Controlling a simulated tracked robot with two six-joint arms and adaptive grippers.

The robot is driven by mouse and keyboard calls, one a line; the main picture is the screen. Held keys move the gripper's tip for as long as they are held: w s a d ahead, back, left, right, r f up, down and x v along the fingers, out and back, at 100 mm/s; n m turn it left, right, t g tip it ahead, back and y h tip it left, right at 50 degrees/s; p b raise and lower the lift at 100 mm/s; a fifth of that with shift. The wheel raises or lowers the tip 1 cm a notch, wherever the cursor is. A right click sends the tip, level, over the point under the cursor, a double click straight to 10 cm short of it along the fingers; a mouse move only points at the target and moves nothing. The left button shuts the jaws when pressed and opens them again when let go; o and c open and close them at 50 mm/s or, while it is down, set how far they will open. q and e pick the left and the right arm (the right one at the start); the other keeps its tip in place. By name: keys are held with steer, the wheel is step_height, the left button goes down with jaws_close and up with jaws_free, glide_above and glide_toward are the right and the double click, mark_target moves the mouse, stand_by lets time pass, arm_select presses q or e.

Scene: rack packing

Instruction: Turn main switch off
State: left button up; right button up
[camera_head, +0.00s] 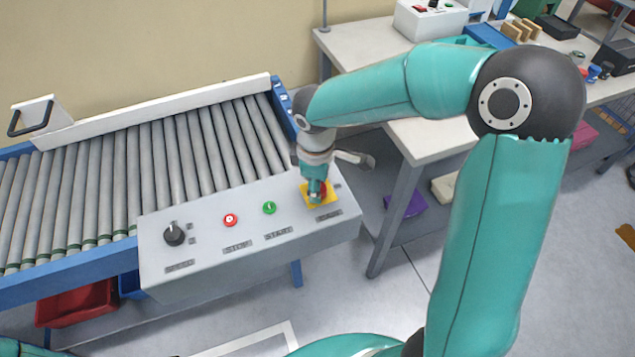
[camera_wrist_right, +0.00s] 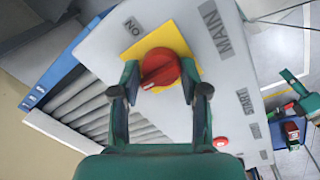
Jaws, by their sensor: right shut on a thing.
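The main switch is a red rotary knob (camera_wrist_right: 160,66) on a yellow plate (camera_wrist_right: 166,38), at the right end of the grey control box. In the head view, the red knob (camera_head: 323,187) is partly hidden by my right gripper (camera_head: 316,188), which reaches down onto it. In the wrist view, the fingers of my right gripper (camera_wrist_right: 160,78) are on either side of the knob, shut on it. The knob's raised grip lies at a slant in the picture. An ON label (camera_wrist_right: 132,26) and a MAIN label (camera_wrist_right: 216,30) stand beside the plate.
The control box (camera_head: 205,265) also carries a green start button (camera_head: 269,208), a red stop button (camera_head: 231,220) and a black speed knob (camera_head: 174,234). A roller conveyor (camera_head: 150,160) runs behind it. A workbench (camera_head: 372,45) stands to the right.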

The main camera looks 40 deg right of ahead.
steer(key=shift+s+f, duration=0.15)
steer(key=o, duration=1.1)
steer(key=shift+a, duration=0.1)
steer(key=shift+r, duration=0.2)
steer(key=shift+r, duration=0.2)
steer(key=r, duration=1.1)
steer(key=shift+s+a+r, duration=0.15)
steer(key=shift+s+a, duration=0.15)
steer(key=shift+a, duration=0.05)
